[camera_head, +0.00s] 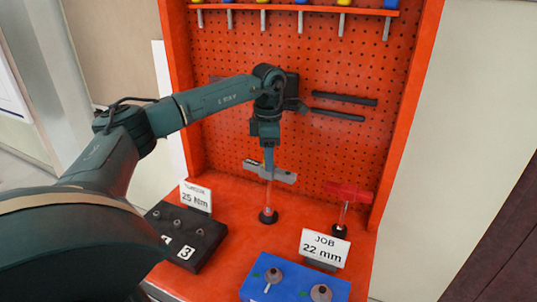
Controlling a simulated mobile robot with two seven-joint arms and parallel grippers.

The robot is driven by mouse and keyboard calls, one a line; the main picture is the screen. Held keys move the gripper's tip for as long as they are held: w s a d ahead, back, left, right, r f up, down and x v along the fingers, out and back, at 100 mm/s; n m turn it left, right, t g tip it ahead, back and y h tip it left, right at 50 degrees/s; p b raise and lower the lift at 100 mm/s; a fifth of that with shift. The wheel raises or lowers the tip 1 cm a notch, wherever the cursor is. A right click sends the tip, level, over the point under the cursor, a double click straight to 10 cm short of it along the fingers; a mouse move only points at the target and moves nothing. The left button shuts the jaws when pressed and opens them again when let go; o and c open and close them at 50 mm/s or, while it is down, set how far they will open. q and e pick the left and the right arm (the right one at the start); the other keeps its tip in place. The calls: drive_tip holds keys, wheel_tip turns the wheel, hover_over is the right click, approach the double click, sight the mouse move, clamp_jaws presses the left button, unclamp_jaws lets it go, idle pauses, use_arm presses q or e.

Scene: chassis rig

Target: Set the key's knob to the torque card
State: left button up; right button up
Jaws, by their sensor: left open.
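The torque card (195,197) is white and reads "TORQUE 25 Nm"; it stands at the left on the orange bench. My left gripper (268,168) points down at the middle of a grey crossbar (283,175). The crossbar tops an upright reddish shaft (269,195) on a round black foot (268,216). This may be the key; I cannot tell whether the open jaws touch it. No knob setting is readable. A second upright tool with a red T-handle (352,193) stands to the right. My right gripper is out of view.
A white card (325,247) reads "JOB 22 mm". A blue block (294,286) with two round grey pieces lies in front. A black block (186,235) with several studs is at left. An orange pegboard (330,145) with dark bars closes the back.

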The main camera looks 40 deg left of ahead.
use_arm(q)
wheel_tip(320, 180, up, 13)
idle(0.6)
idle(0.5)
